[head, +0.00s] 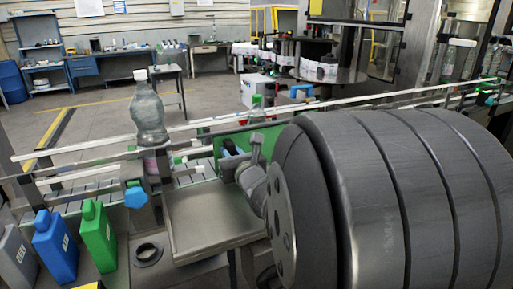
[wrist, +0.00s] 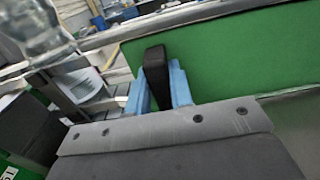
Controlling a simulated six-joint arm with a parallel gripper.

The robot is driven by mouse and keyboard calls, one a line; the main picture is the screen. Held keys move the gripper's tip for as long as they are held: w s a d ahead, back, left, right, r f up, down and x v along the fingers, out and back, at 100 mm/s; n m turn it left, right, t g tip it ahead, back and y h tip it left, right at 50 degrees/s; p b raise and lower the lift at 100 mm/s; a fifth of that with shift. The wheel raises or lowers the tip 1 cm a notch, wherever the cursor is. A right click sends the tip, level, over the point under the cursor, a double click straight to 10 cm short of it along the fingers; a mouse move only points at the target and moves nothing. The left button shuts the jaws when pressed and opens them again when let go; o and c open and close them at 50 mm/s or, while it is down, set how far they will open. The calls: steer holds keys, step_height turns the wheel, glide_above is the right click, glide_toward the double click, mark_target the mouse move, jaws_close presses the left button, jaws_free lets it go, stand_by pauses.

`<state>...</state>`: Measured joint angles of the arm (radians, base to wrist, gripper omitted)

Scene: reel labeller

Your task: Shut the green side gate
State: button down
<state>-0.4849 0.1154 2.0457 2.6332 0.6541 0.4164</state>
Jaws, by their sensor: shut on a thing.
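The green side gate (head: 262,136) is an upright green panel beside the conveyor in the head view. Part of it is hidden there behind my arm. In the wrist view, the green panel (wrist: 225,60) fills the upper right. A black handle (wrist: 155,72) stands upright at its left end. My gripper (head: 231,148) shows blue fingers at the gate, partly hidden in the head view. In the wrist view, my gripper (wrist: 158,88) is shut with a finger on each side of the black handle. I cannot tell how far open the gate stands.
A clear bottle (head: 148,112) stands on the conveyor, left of my gripper, close by in the wrist view. Rails (head: 95,150) run along the conveyor. Blue (head: 55,245) and green (head: 97,235) containers stand at the front left, beside a metal tray (head: 205,215).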

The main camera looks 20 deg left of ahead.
mark_target(216, 149)
steer(key=shift+s+a+f, duration=0.1)
steer(key=shift+s+a, duration=1)
steer(key=shift+s, duration=0.05)
steer(key=c, duration=1.4)
jaws_free()
steer(key=shift+s+a, duration=0.15)
steer(key=shift+o, duration=0.6)
steer(key=shift+d, duration=0.3)
steer(key=v, duration=1.1)
steer(key=shift+s+d, duration=0.15)
steer(key=shift+s, duration=0.1)
steer(key=shift+w, duration=0.1)
steer(key=shift+x, duration=5.95)
